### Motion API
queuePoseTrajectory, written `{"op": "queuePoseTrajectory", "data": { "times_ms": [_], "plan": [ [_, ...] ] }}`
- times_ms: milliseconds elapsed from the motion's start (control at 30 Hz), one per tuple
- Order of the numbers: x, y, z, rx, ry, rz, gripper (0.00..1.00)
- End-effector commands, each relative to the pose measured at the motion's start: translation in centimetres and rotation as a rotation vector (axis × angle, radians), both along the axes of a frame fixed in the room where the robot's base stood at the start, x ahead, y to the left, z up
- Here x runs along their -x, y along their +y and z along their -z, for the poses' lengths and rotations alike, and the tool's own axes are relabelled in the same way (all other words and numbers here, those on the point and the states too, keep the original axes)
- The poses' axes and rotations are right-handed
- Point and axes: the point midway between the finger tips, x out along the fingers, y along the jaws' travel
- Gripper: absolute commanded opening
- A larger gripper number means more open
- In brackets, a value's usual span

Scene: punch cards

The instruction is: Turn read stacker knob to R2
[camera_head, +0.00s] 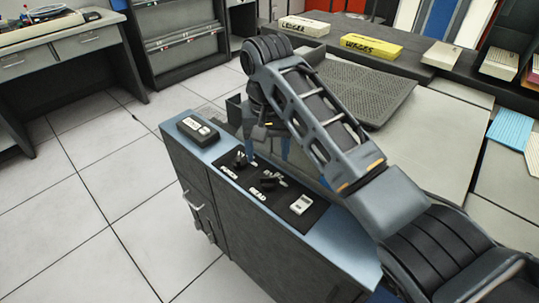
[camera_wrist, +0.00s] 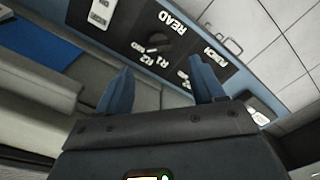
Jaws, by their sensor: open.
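The read stacker knob (camera_wrist: 157,42) is a small black knob on a black panel, beside the upside-down "READ" label and the R1 and R2 marks in the wrist view. In the head view this read knob (camera_head: 268,184) stands by the "READ" label on the cabinet top. My gripper (camera_wrist: 160,80) is open and empty, with blue fingers spread apart. The knob appears beyond the gap between the fingertips, not held. In the head view my arm hangs over the cabinet and partly hides the hand.
The punch knob (camera_head: 240,160) stands next to the read knob, by the "PUNCH" label. A white switch box (camera_head: 301,204) and a dark button box (camera_head: 198,128) sit on the blue cabinet top (camera_head: 330,247). Card trays and boxes lie behind my arm.

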Motion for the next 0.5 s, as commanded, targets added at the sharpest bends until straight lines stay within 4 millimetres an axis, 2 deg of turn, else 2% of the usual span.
{"op": "queuePoseTrajectory", "data": {
  "times_ms": [167,500],
  "plan": [
    [0.0,0.0,1.1,0.004,0.003,0.0,0.68],
    [0.0,-0.1,6.1,0.004,0.002,0.0,0.68]
  ]
}}
